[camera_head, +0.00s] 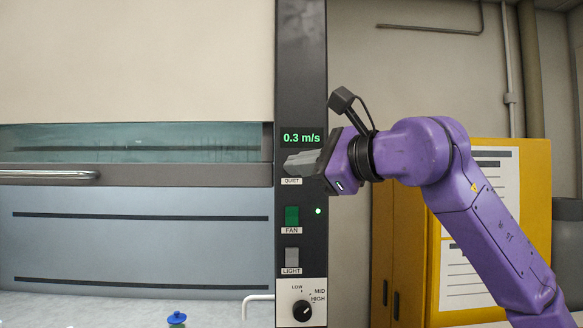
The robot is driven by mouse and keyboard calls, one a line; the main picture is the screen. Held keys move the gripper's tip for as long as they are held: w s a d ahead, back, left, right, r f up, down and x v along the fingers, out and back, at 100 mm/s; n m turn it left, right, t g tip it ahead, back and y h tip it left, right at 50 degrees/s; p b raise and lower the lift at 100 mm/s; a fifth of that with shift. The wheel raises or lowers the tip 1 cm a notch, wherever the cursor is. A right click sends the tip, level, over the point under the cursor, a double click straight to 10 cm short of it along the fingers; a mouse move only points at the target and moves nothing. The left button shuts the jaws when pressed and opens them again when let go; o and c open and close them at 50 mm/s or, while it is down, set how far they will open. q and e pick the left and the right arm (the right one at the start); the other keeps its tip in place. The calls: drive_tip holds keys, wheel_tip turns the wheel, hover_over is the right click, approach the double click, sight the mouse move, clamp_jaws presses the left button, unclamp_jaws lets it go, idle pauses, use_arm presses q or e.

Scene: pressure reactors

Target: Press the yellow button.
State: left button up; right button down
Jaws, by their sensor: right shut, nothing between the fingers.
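My right arm comes in from the right, and its gripper (291,164) is in front of the dark control panel (301,65), just above the QUIET label (291,181). Its grey fingers point left and are shut with nothing between them. I see no yellow button in the view. I cannot tell whether the fingertips touch the panel. My left gripper is not in view.
Below are a green FAN switch (292,216), a grey LIGHT switch (292,256) and a black knob (302,310). A display (301,138) reads 0.3 m/s. A glass sash (140,240) is at left, a yellow cabinet (405,240) at right.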

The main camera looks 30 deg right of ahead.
drive_tip(key=shift+w, duration=0.1)
drive_tip(key=w+d+p, duration=0.3)
drive_tip(key=w+d, duration=0.1)
drive_tip(key=w, duration=0.3)
drive_tip(key=shift+w+d, duration=0.15)
drive_tip(key=shift+d, duration=0.15)
drive_tip(key=shift+w+p, duration=0.1)
drive_tip(key=shift+p, duration=0.2)
idle(1.5)
drive_tip(key=shift+w+d, duration=0.2)
drive_tip(key=shift+w, duration=0.05)
drive_tip(key=shift+w+d, duration=0.25)
drive_tip(key=shift+w, duration=0.1)
idle(0.7)
drive_tip(key=shift+s+a+b, duration=0.3)
drive_tip(key=shift+s+a, duration=0.15)
drive_tip(key=shift+s, duration=0.25)
